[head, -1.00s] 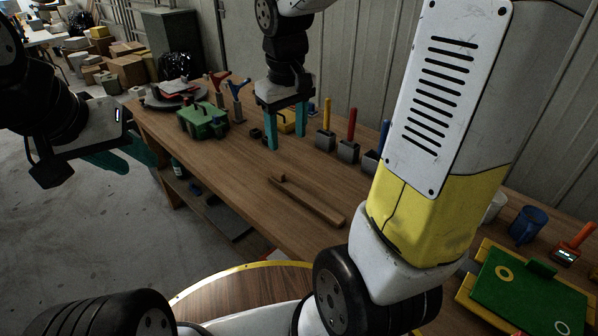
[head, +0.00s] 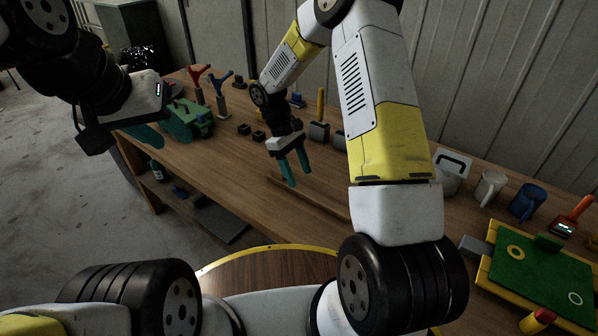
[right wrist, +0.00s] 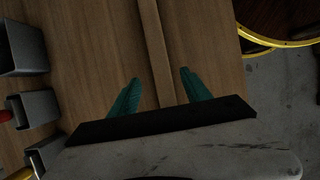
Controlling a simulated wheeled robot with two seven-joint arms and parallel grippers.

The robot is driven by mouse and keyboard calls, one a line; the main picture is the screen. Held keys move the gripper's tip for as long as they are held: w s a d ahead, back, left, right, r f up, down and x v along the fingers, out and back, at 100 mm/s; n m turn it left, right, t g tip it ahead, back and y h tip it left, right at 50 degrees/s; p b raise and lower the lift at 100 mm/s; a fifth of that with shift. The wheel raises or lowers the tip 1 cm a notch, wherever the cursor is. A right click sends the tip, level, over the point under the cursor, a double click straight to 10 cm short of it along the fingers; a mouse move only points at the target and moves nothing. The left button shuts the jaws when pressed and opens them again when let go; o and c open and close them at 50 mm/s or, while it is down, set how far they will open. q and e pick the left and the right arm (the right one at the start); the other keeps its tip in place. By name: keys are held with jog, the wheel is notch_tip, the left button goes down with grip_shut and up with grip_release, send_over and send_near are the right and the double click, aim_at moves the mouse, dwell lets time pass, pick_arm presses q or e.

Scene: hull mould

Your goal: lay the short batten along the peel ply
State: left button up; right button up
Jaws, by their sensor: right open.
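The short batten (head: 325,203), a narrow wooden strip, lies on the workbench in the head view, partly hidden by my right gripper. It also runs between the fingers in the right wrist view (right wrist: 155,50). My right gripper (head: 299,181) is open, its teal fingers pointing down over the batten's left part. In the right wrist view the fingers (right wrist: 160,92) stand on either side of the strip, with gaps. I cannot tell whether they reach its height. My left gripper (head: 160,134) looks open and empty, left of the bench. I cannot make out the peel ply for certain.
The wooden workbench (head: 235,165) has a green toolbox-like object (head: 190,118) at its far left and grey holders (head: 319,131) along the back. Mugs (head: 489,188) and a green board in a yellow frame (head: 540,268) are at the right. A round yellow-rimmed wooden surface (head: 260,265) is in front.

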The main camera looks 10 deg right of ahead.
aim_at(304, 190)
jog(key=x, duration=0.5)
jog(key=shift+a+f, duration=0.15)
jog(key=shift+f, duration=0.05)
grip_shut()
